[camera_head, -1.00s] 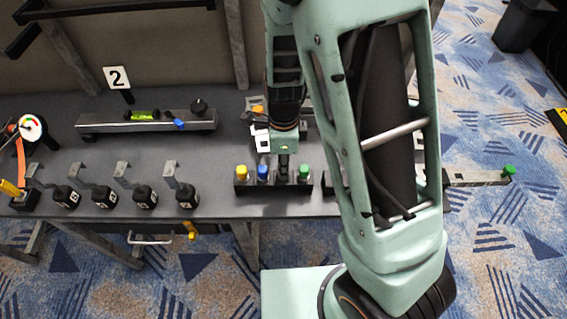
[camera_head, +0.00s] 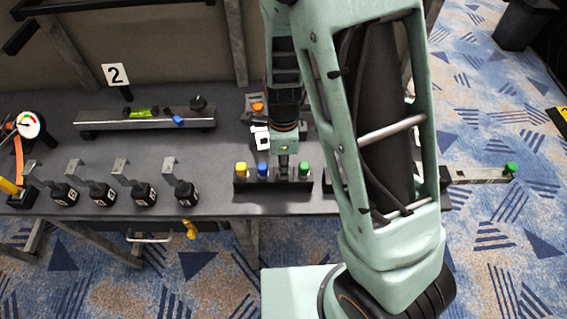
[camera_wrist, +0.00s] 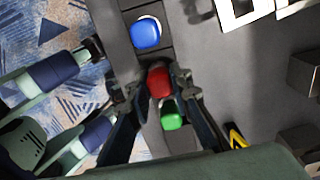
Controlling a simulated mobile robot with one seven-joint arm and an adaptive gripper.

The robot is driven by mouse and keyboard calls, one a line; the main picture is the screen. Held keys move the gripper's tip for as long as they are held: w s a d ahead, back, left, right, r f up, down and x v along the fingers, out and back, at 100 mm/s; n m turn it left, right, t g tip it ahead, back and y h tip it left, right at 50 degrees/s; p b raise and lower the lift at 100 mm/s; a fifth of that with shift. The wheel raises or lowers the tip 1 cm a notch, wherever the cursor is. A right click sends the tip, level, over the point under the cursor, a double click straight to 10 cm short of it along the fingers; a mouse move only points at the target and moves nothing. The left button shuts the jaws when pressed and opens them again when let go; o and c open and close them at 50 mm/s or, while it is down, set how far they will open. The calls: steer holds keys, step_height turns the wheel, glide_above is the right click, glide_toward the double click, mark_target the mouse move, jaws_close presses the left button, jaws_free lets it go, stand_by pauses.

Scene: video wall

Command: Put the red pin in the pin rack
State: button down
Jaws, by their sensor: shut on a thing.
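The pin rack (camera_head: 272,187) is a dark block near the front edge of the table. A yellow pin (camera_head: 241,169) and a blue pin (camera_head: 262,169) stand at its left, and a green pin (camera_head: 304,168) at its right end. My gripper (camera_head: 283,171) points down over the gap between blue and green. In the wrist view, my gripper (camera_wrist: 159,92) is shut on the red pin (camera_wrist: 159,82), in line between the blue pin (camera_wrist: 146,33) and green pin (camera_wrist: 171,116). The red pin's lower end is hidden, so I cannot tell how deep it sits.
Several black weights with hooks (camera_head: 144,193) stand along the front edge at left. A long rail with a green level (camera_head: 141,112) lies behind them. My arm hides the table's right part.

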steer(key=c, duration=1.2)
jaws_free()
step_height(320, 180, up, 7)
steer(key=p, duration=0.7)
steer(key=shift+f, duration=0.1)
stand_by(0.4)
